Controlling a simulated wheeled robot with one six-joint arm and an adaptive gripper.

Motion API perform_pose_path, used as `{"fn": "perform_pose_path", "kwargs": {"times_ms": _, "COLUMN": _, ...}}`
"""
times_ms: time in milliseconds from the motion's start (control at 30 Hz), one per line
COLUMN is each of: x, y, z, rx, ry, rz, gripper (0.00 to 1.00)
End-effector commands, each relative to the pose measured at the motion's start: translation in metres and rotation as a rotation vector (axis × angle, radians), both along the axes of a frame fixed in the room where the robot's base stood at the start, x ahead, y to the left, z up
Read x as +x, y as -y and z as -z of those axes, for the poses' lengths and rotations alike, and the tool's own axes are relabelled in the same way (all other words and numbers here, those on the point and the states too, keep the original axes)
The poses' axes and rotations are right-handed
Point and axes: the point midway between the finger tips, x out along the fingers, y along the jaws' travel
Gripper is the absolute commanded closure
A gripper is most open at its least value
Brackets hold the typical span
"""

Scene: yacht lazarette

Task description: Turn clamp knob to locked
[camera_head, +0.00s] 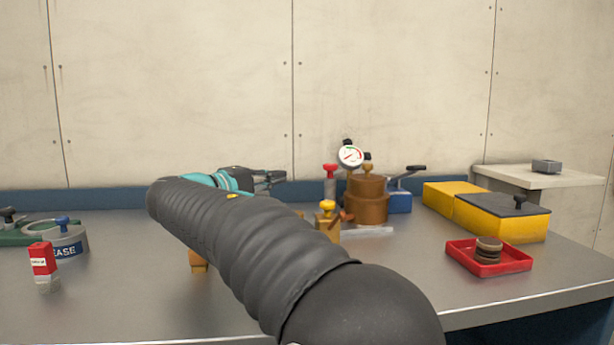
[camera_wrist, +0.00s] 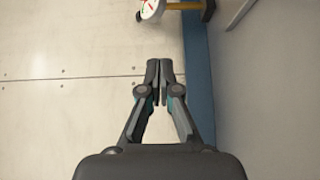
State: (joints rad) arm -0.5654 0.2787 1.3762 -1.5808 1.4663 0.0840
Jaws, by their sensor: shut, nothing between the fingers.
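My gripper (camera_head: 268,179) is shut and empty, held above the back of the bench in front of the wall. It also shows shut in the wrist view (camera_wrist: 161,80), with nothing at its fingertips. I cannot tell for sure which part is the clamp knob. A brass block with a yellow knob (camera_head: 327,207) and a small brown handle (camera_head: 344,216) stands right of my gripper, apart from it. Behind it is a stepped brown cylinder (camera_head: 367,199). A red-topped post (camera_head: 330,172) stands beside the cylinder. My arm hides part of the bench and an orange piece.
A dial gauge (camera_head: 350,156) rises above the cylinder. A blue block with a black lever (camera_head: 401,200), yellow boxes (camera_head: 500,218) and a red tray (camera_head: 511,266) stand right. A red bottle (camera_head: 43,261) and a grey ring (camera_head: 77,242) stand left.

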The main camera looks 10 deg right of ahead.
Motion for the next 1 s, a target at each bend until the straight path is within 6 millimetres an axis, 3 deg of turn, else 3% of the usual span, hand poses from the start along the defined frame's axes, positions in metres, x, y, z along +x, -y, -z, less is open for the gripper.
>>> {"fn": "perform_pose_path", "kwargs": {"times_ms": 600, "x": 0.061, "y": 0.08, "z": -0.002, "rx": 0.001, "ry": 0.001, "rz": 0.003, "gripper": 1.0}}
{"fn": "perform_pose_path", "kwargs": {"times_ms": 800, "x": 0.041, "y": 0.1, "z": -0.001, "rx": 0.001, "ry": 0.001, "rz": 0.002, "gripper": 1.0}}
{"fn": "perform_pose_path", "kwargs": {"times_ms": 1000, "x": 0.035, "y": 0.107, "z": -0.001, "rx": 0.001, "ry": 0.002, "rz": 0.0, "gripper": 1.0}}
